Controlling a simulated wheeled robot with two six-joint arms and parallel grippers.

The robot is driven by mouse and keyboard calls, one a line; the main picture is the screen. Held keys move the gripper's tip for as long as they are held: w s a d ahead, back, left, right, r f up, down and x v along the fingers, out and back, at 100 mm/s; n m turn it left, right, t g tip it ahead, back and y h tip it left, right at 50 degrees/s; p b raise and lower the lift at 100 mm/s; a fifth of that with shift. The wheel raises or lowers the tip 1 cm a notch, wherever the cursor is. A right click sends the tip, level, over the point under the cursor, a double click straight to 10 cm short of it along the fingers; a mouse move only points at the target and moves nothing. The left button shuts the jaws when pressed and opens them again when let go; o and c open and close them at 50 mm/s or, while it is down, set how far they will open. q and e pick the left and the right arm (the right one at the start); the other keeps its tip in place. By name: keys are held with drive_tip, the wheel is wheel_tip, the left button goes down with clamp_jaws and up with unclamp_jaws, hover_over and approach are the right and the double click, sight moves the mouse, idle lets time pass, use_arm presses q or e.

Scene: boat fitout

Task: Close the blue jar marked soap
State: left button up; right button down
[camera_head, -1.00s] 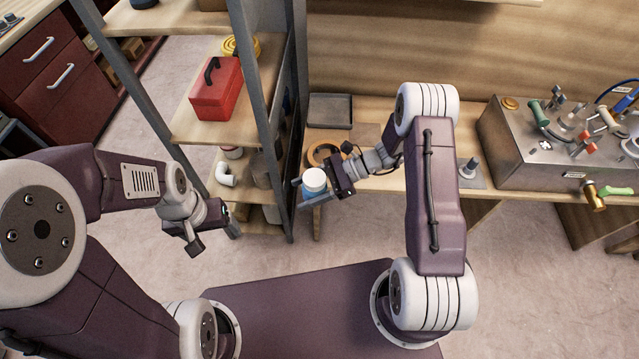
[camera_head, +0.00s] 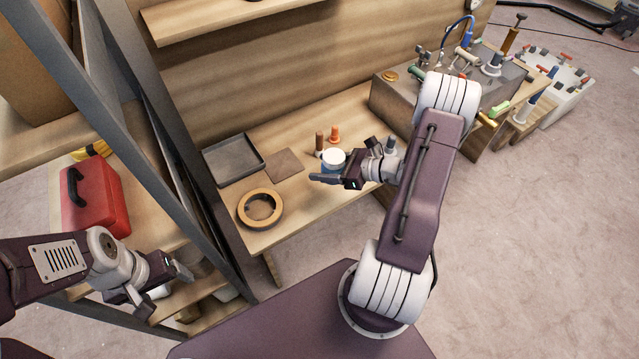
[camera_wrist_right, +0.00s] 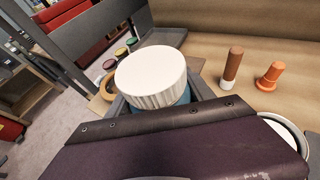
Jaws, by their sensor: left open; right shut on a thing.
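A blue jar (camera_head: 331,170) with a white lid (camera_head: 333,157) is between the fingers of my right gripper (camera_head: 327,178), which is shut on it. In the right wrist view the ribbed white lid (camera_wrist_right: 152,75) sits on top, with a little of the blue body (camera_wrist_right: 178,112) showing under it. I cannot read any marking on the jar, nor tell whether the lid is tight. The jar is at the workbench; I cannot tell whether it touches the top. My left gripper (camera_head: 165,288) is open and empty by the shelf at the lower left.
The workbench (camera_head: 300,205) holds a dark tray (camera_head: 234,160), a wooden ring (camera_head: 260,208), a brown cylinder (camera_head: 319,141) and an orange peg (camera_head: 334,134). A grey fixture box (camera_head: 395,100) stands to the right. A shelf post (camera_head: 165,130) and red toolbox (camera_head: 95,197) are left.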

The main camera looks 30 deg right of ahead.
drive_tip(key=d, duration=0.1)
drive_tip(key=d+m+h, duration=0.1)
drive_tip(key=s+d+t, duration=0.1)
drive_tip(key=shift+d, duration=0.4)
drive_tip(key=s+d+m+h, duration=0.1)
drive_tip(key=s+d, duration=0.1)
drive_tip(key=d, duration=0.2)
drive_tip(key=b, duration=0.1)
hover_over(314, 183)
drive_tip(key=shift+t, duration=0.4)
wheel_tip(314, 183, down, 7)
drive_tip(key=shift+r, duration=0.1)
use_arm(q)
drive_tip(key=shift+d+f, duration=0.1)
drive_tip(key=shift+f, duration=0.65)
use_arm(e)
drive_tip(key=shift+h, duration=0.3)
wheel_tip(314, 183, down, 4)
drive_tip(key=shift+r+b, duration=0.25)
drive_tip(key=shift+b, duration=0.15)
drive_tip(key=shift+f, duration=0.3)
use_arm(q)
drive_tip(key=shift+w+f, duration=0.1)
drive_tip(key=shift+f, duration=0.15)
